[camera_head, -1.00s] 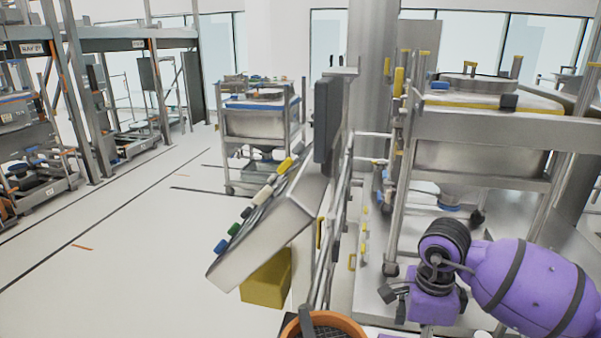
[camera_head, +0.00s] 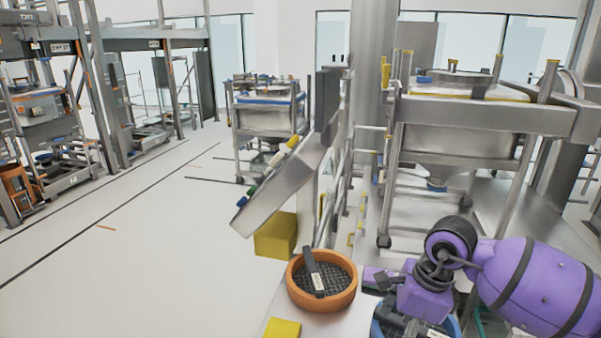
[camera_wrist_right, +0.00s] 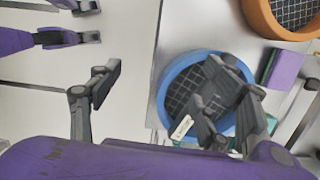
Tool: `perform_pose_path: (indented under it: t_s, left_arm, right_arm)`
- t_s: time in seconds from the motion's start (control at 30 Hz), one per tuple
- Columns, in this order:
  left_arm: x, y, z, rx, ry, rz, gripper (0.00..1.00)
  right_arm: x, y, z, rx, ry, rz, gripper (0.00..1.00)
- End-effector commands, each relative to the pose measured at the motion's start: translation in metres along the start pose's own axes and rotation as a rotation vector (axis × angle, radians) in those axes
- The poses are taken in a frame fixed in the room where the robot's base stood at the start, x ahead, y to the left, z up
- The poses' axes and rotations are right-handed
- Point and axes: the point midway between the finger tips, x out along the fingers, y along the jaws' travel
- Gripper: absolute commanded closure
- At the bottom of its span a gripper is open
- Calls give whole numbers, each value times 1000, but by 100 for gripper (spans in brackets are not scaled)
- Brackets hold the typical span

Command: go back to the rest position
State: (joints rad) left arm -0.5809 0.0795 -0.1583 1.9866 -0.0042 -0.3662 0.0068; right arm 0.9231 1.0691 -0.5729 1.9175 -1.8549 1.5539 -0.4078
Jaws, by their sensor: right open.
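My purple right arm comes in from the lower right in the head view. In the right wrist view, my right gripper (camera_wrist_right: 165,70) has its dark fingers wide apart. Its right finger overlaps the view of a blue round tray (camera_wrist_right: 166,92) with a mesh bottom; I cannot tell whether they touch. A white-labelled dark item shows in the blue tray. This tray is partly visible at the head view's bottom edge (camera_head: 377,328). My left gripper (camera_wrist_right: 82,22) shows at the upper left of the wrist view, fingers apart and nothing between them. It is out of the head view.
An orange round tray (camera_head: 349,296) holding a black labelled item stands beside the blue one. A yellow block (camera_head: 276,236) and a slanted metal panel (camera_head: 268,195) are beyond. A large steel bin in a frame (camera_head: 460,142) stands at right. Open floor (camera_head: 140,255) lies left.

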Motion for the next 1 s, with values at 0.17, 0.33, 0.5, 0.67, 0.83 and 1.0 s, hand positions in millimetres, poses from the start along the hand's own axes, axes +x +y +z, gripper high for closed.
perform_pose_path:
  t_s: [0.17, 0.33, 0.5, 0.67, 0.83, 1.0]
  left_arm:
    - [1, 0, 0, 0, -5, 2, 60]
    - [3, 3, -13, 0, 14, 8, 60]
    - [-1, 7, -15, -3, 9, 15, 60]
    - [-8, 10, -10, -6, -6, 21, 60]
    - [-9, 11, -12, -7, -5, 24, 60]
    - [-11, 10, -21, -3, 7, 24, 60]
  right_arm:
    - [-17, 24, 93, 102, -375, 112, 29]
    - [-58, 65, 189, 395, -862, 412, 29]
    - [-102, 46, 214, 1025, -1334, 826, 29]
    - [-61, -3, 147, 1788, -1569, 1123, 29]
    - [32, 6, 57, -2381, 1527, -1211, 29]
    - [120, 67, -19, -2217, 1078, -942, 29]
